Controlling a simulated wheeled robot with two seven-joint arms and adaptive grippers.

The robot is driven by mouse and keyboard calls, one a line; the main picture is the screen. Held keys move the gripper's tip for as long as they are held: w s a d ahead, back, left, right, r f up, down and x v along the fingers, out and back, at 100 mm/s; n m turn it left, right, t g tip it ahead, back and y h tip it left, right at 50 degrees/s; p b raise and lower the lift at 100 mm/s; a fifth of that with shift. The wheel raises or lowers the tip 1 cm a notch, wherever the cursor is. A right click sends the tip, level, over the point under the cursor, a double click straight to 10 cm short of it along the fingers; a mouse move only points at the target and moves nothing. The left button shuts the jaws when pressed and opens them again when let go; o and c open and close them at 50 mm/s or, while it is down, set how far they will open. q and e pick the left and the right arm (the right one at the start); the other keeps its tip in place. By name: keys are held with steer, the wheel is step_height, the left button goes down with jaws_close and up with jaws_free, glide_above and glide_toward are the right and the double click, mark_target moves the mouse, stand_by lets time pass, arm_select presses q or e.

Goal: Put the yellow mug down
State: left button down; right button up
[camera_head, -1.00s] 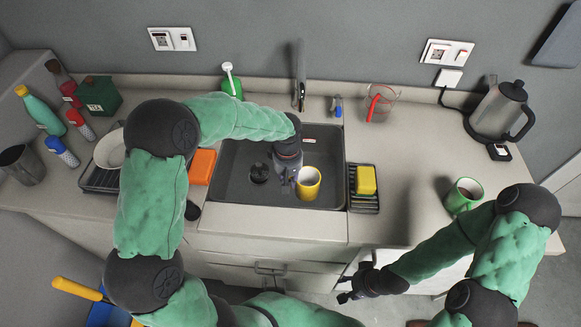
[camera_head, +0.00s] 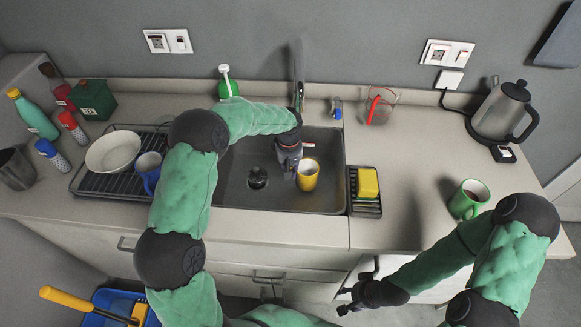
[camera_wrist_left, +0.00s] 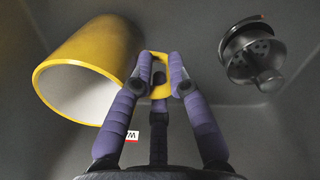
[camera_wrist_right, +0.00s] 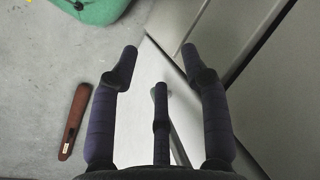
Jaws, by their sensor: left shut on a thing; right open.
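The yellow mug (camera_head: 308,176) is in or just above the dark sink basin (camera_head: 240,190), toward its right side, with its opening up. My left gripper (camera_head: 291,170) is shut on the mug's handle. In the left wrist view the fingers (camera_wrist_left: 160,75) close on the yellow handle, with the mug's body (camera_wrist_left: 95,65) to the left. I cannot tell whether the mug's base touches the sink floor. My right gripper (camera_head: 350,300) is open and empty, low in front of the counter; its spread fingers (camera_wrist_right: 160,70) show over the floor in the right wrist view.
The drain strainer (camera_head: 257,177) lies left of the mug. A yellow sponge (camera_head: 368,182) sits in a caddy right of the sink. The faucet (camera_head: 298,75) rises behind. A dish rack (camera_head: 88,184) holds a bowl and blue mug. A green mug (camera_head: 469,199) and kettle (camera_head: 502,110) stand right.

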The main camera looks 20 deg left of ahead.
arm_select(q)
steer(key=w, duration=0.2)
steer(key=w+b, duration=0.1)
steer(key=shift+a+f, duration=0.3)
steer(key=shift+a, duration=0.05)
steer(key=shift+f, duration=0.25)
steer(key=shift+f, duration=0.15)
steer(key=c, duration=1.2)
jaws_free()
step_height(320, 180, up, 8)
steer(key=p, duration=0.2)
steer(key=shift+f, duration=0.15)
steer(key=shift+a, duration=0.1)
